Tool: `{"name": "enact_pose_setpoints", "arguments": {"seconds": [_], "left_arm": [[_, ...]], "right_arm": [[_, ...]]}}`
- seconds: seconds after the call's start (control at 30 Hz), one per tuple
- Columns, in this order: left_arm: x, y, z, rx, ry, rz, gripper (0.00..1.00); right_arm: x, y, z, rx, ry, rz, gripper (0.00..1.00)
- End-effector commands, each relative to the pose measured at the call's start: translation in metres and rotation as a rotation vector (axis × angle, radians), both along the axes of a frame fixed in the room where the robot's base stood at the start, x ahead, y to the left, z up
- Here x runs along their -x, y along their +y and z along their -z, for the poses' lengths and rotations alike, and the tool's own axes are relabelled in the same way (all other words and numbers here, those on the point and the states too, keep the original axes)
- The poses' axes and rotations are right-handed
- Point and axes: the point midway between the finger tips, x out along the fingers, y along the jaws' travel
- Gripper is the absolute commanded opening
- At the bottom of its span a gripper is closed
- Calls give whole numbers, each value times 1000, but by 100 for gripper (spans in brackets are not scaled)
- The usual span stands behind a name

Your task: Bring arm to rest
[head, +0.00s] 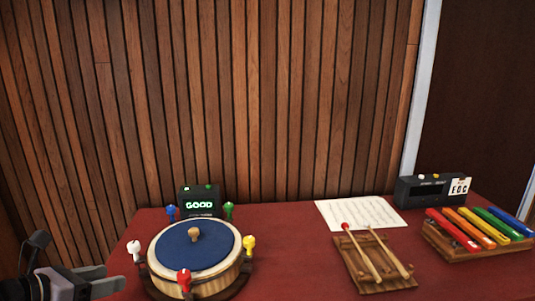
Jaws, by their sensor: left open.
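My left gripper (112,278) is at the lower left of the head view, open, with nothing seen between its fingers. It is left of a round drum-like device (194,247) with a blue top and a wooden knob (194,235) in its middle. The fingertips are close to the device's left side; I cannot tell whether they touch it. White, red, yellow, green and blue pegs stand around the device. My right gripper is not in view.
The red table (290,260) has free room in the middle. A black box (200,202) reads "GOOD". A music sheet (360,213), a wooden rack (350,265) with two mallets, a coloured xylophone (470,232) and a dark box (420,192) are at the right. A slatted wall is behind.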

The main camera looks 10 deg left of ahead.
Motion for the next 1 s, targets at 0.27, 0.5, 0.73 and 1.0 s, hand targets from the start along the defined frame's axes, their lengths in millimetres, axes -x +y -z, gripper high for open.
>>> {"name": "enact_pose_setpoints", "arguments": {"seconds": [0.27,0.5,0.73,1.0], "left_arm": [[31,-33,52,685,138,-203,56],[54,-48,95,1304,243,-507,56],[85,-66,155,1844,370,-895,56],[133,-125,226,2346,602,-1399,56]], "right_arm": [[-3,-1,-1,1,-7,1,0],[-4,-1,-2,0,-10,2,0],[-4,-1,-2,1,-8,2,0],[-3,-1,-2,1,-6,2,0]]}}
